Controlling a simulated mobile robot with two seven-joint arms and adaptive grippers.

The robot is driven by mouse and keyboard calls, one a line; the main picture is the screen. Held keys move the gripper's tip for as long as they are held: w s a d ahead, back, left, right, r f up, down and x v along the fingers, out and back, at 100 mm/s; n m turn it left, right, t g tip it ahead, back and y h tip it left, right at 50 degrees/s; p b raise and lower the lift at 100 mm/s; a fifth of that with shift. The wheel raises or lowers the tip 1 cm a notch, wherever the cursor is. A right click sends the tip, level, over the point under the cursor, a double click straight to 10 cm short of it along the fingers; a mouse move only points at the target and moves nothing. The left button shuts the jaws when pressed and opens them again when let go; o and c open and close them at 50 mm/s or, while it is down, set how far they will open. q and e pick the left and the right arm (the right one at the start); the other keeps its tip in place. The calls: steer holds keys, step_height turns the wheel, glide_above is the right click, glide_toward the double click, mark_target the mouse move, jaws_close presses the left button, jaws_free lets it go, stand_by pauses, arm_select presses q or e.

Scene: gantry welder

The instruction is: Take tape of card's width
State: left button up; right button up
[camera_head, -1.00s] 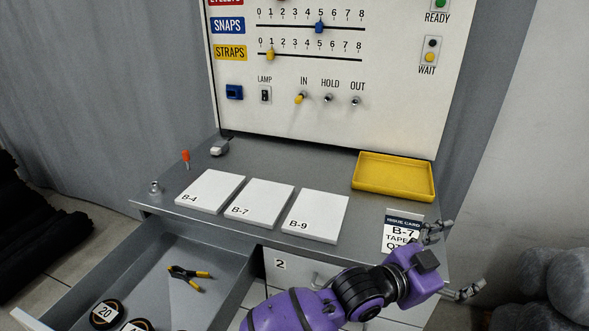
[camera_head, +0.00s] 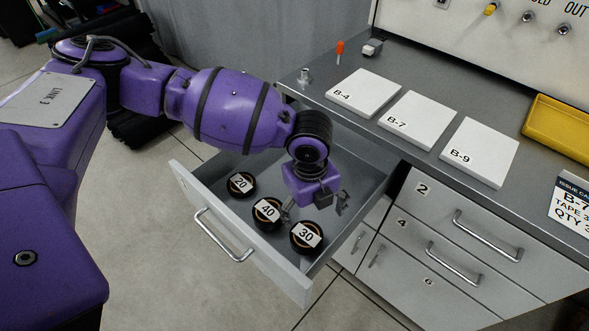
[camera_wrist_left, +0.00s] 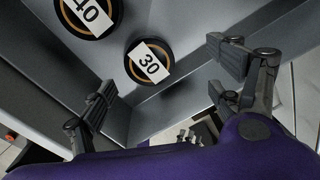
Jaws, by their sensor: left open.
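Three black tape rolls with white labels lie in the open drawer: tape 20 (camera_head: 241,184), tape 40 (camera_head: 267,212) and tape 30 (camera_head: 306,236). The issue card (camera_head: 572,208) at the right edge reads "B-7", "TAPE 3" and "QTY 3", cut off by the frame. My left gripper (camera_head: 315,208) is open and empty over the drawer, just above and behind tape 30. In the left wrist view, tape 30 (camera_wrist_left: 149,62) shows ahead between the spread fingers (camera_wrist_left: 164,82); tape 40 (camera_wrist_left: 90,14) is at the top left. My right gripper is out of view.
The drawer (camera_head: 232,240) has raised walls and a front handle. White pads B-4 (camera_head: 364,92), B-7 (camera_head: 414,120) and B-9 (camera_head: 480,152) lie on the bench. A yellow tray (camera_head: 560,130) is at the right. Shut drawers (camera_head: 470,235) are below the bench.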

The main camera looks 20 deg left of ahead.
mark_target(305, 235)
arm_select(q)
steer(key=shift+s+a+f+g+y, duration=0.15)
steer(key=shift+s+a+f, duration=0.2)
steer(key=shift+s, duration=0.3)
steer(key=shift+s+a+f+g+y, duration=0.15)
steer(key=shift+s+f, duration=0.25)
steer(key=shift+s, duration=0.2)
steer(key=f, duration=0.7)
steer(key=shift+w+d+f, duration=0.15)
steer(key=shift+w+d, duration=0.05)
steer(key=shift+d, duration=0.15)
steer(key=shift+c, duration=0.2)
steer(key=c, duration=1.2)
